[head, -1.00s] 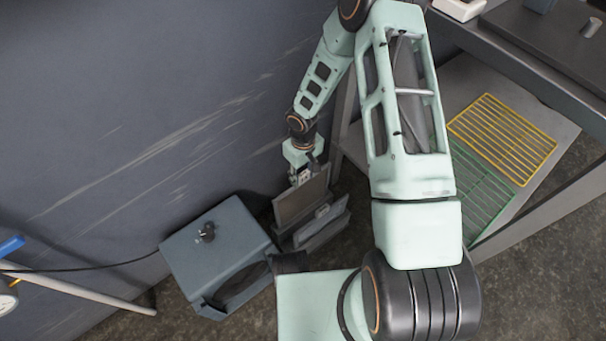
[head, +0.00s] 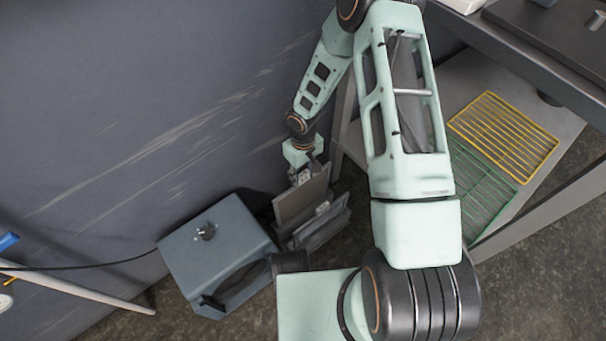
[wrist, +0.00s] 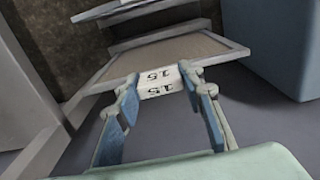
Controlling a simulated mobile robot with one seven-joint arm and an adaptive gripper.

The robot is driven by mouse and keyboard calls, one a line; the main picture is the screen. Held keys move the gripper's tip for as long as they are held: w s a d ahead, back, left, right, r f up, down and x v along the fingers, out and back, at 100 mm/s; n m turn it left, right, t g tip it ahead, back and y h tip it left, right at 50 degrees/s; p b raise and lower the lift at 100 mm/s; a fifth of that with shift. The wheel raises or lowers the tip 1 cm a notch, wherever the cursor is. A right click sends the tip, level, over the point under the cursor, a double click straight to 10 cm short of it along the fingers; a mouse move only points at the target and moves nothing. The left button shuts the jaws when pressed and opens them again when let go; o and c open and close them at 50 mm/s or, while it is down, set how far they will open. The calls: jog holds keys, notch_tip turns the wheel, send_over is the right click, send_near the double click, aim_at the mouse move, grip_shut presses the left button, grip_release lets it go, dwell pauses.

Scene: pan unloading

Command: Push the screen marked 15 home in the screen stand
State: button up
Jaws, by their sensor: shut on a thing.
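The screen marked 15 (wrist: 190,52) is a flat brown panel with a pale frame, and its white end tab (wrist: 158,83) bears the number 15. My gripper (wrist: 160,76) has its two blue-grey fingers on either side of this tab, shut on it. In the head view my gripper (head: 303,177) is at the upper edge of the tilted screen (head: 300,201), low beside the wall. Other grey panels (head: 322,222) lean close to it on the right. The screen stand cannot be made out clearly, and the screen's lower edge is hidden.
A blue-grey box (head: 215,245) with a knob stands just left of the screens. The wall (head: 130,120) is close behind. A shelf table (head: 540,75) stands at right, with yellow (head: 503,137) and green (head: 480,190) racks on its lower shelf.

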aim_at(303, 186)
jog(key=shift+f+b, duration=0.6)
jog(key=shift+f, duration=0.2)
jog(key=shift+f+b, duration=0.3)
jog(key=shift+f, duration=2.2)
dwell(1.4)
jog(key=o, duration=1.3)
jog(key=shift+c, duration=0.2)
notch_tip(303, 186, up, 12)
jog(key=shift+r, duration=0.1)
